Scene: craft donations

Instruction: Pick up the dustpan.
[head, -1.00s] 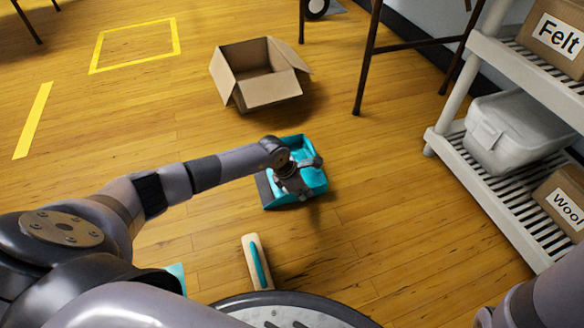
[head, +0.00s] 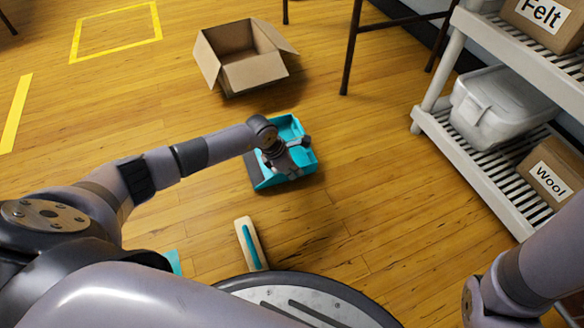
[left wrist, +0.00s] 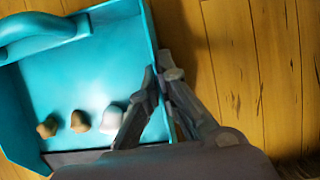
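The teal dustpan (head: 297,128) lies on the wooden floor in front of the cardboard box, with a dark front lip at its left. My left gripper (head: 290,160) is over it, seen from above. In the left wrist view the left gripper (left wrist: 160,76) has one finger inside and one outside the dustpan's side wall (left wrist: 151,35), and the tips close together on that wall. Two brown lumps (left wrist: 79,121) and a white one (left wrist: 111,119) lie in the pan. The pan's teal handle (left wrist: 40,32) arches at upper left. My right gripper is out of view; only the right arm shows.
An open cardboard box (head: 255,72) stands behind the dustpan. A pale brush-like piece with a teal stripe (head: 251,244) lies near my base. A shelf rack (head: 470,155) with a lidded bin (head: 495,110) stands at right. The floor between dustpan and rack is clear.

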